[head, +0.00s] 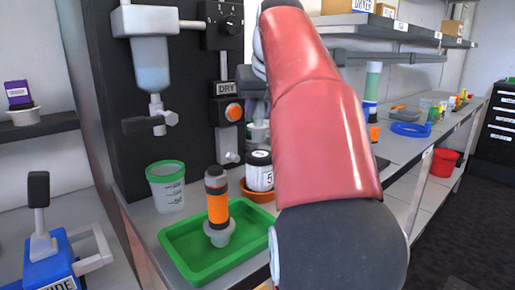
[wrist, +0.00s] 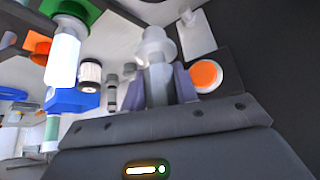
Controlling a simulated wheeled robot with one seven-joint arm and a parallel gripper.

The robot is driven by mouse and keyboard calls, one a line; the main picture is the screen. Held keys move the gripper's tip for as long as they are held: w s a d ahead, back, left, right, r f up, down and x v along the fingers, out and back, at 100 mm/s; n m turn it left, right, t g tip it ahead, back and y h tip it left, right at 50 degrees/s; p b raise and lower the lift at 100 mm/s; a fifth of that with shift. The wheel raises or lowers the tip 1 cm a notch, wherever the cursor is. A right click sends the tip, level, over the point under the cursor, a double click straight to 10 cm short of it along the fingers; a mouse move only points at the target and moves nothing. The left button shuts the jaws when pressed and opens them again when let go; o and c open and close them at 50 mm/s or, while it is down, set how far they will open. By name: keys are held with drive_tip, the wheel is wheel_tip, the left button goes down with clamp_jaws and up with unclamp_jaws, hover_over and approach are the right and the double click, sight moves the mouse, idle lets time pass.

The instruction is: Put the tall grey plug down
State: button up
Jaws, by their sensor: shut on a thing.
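My gripper (wrist: 160,88) is shut on a light grey stepped plug (wrist: 157,48), seen in the wrist view between its two purple-grey fingers. The plug's wider, rounded part sticks out beyond the fingertips. In the head view my red and dark arm hides most of the gripper, which is close to the black panel (head: 188,90). I cannot tell there whether the plug touches anything.
A green tray (head: 180,262) holds an orange and black cylinder (head: 217,205) in a grey cup. A green-rimmed cup (head: 167,190) and a black-lidded jar (head: 259,176) stand nearby. The panel carries an orange button (head: 234,112). The tray's front has bare floor.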

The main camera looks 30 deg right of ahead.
wheel_tip(320, 180, down, 9)
drive_tip(key=shift+f+b, duration=0.1)
drive_tip(key=shift+b, duration=0.85)
drive_tip(key=shift+w+f, duration=0.2)
drive_tip(key=shift+w, duration=0.05)
drive_tip(key=shift+f, duration=0.1)
drive_tip(key=o, duration=0.8)
drive_tip(key=shift+c, duration=0.2)
